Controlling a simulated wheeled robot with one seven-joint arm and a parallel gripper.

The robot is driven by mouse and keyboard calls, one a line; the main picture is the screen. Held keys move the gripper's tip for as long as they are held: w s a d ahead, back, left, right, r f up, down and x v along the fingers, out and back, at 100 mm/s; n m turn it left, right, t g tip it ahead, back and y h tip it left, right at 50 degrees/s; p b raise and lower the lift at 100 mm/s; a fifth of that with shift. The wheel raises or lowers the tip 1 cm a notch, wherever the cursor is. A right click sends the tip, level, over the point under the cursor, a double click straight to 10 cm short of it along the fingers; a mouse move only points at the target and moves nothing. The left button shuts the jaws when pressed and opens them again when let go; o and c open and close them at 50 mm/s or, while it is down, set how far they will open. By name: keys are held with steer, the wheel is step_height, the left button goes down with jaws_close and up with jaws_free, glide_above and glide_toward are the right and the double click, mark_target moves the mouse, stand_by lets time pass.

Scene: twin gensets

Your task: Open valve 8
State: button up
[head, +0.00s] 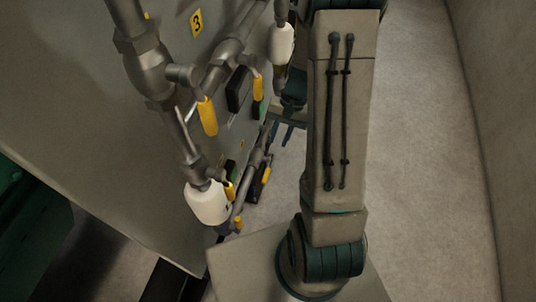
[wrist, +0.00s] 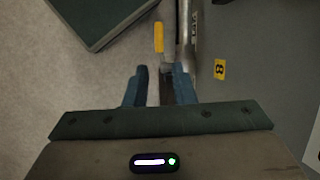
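In the wrist view a yellow valve handle (wrist: 158,37) stands beside a grey pipe (wrist: 184,30), just beyond my fingertips. A yellow label reading 8 (wrist: 219,69) is on the grey panel to its right. My gripper (wrist: 159,78) is open, its two blue fingers apart. The grey and dark lower part of the valve (wrist: 167,72) shows between the fingers, closer to the right one; I cannot tell whether they touch. In the head view my gripper (head: 281,133) is partly hidden behind my arm, near the lower pipes; which handle there is valve 8 is unclear.
The head view shows a panel with a label 3 (head: 196,23), several yellow handles such as one at upper left (head: 207,115), and a white cylinder (head: 207,203). A dark green box (wrist: 98,18) is at the wrist view's upper left. Floor (head: 425,150) is clear at right.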

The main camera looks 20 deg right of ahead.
steer(key=p, duration=0.1)
glide_toward(267, 174)
steer(key=shift+m, duration=0.3)
steer(key=b+x, duration=0.1)
steer(key=x, duration=0.7)
steer(key=shift+w, duration=0.1)
jaws_close()
